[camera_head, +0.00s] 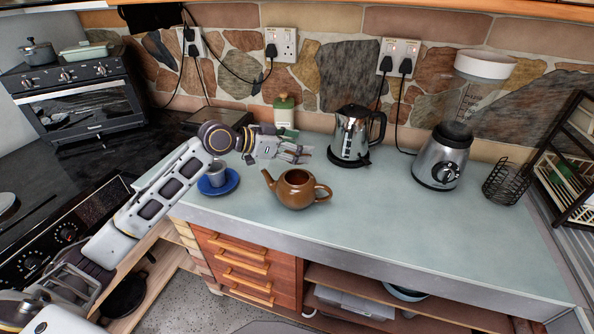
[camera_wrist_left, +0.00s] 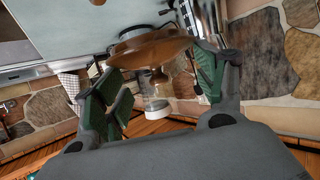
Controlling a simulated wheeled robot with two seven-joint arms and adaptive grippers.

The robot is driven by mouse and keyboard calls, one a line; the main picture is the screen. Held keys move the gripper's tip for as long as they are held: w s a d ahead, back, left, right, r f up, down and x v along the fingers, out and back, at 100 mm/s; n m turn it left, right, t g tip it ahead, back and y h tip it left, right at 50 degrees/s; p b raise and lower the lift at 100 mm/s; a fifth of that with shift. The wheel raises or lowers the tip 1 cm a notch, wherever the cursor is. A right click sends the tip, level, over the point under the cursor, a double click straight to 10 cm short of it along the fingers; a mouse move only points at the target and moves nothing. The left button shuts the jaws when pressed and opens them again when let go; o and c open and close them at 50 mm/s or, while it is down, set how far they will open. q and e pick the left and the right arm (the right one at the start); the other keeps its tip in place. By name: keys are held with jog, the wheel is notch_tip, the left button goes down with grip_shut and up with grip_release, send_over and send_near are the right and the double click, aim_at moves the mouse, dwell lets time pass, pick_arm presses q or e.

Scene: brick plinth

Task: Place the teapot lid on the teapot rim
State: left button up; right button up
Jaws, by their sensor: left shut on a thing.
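The brown teapot (camera_head: 297,191) stands upright on the pale counter, its round top opening uncovered, spout to the left and handle to the right. My left gripper (camera_head: 300,154) is above and behind the teapot, apart from it. In the left wrist view, the brown teapot lid (camera_wrist_left: 150,49), a disc with a small knob, is at the fingers of my left gripper (camera_wrist_left: 160,85), which is shut on it. I cannot make out the lid clearly in the head view. My right gripper is not in view.
A blue saucer (camera_head: 232,178) with a grey cup (camera_head: 217,174) sits left of the teapot, under my left arm. A green bottle (camera_head: 284,112), a kettle (camera_head: 350,137) and a blender (camera_head: 441,160) stand behind and right. The counter's right front is clear.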

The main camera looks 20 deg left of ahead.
pick_arm(q)
notch_tip(320, 180, down, 3)
jog(key=shift+f, duration=2.55)
jog(key=o, duration=1)
jog(key=v, duration=0.6)
jog(key=shift+s+a+r+b, duration=0.1)
jog(key=shift+s+a+b, duration=0.1)
jog(key=shift+b, duration=0.15)
jog(key=shift+b+v, duration=0.4)
jog(key=shift+v, duration=2.3)
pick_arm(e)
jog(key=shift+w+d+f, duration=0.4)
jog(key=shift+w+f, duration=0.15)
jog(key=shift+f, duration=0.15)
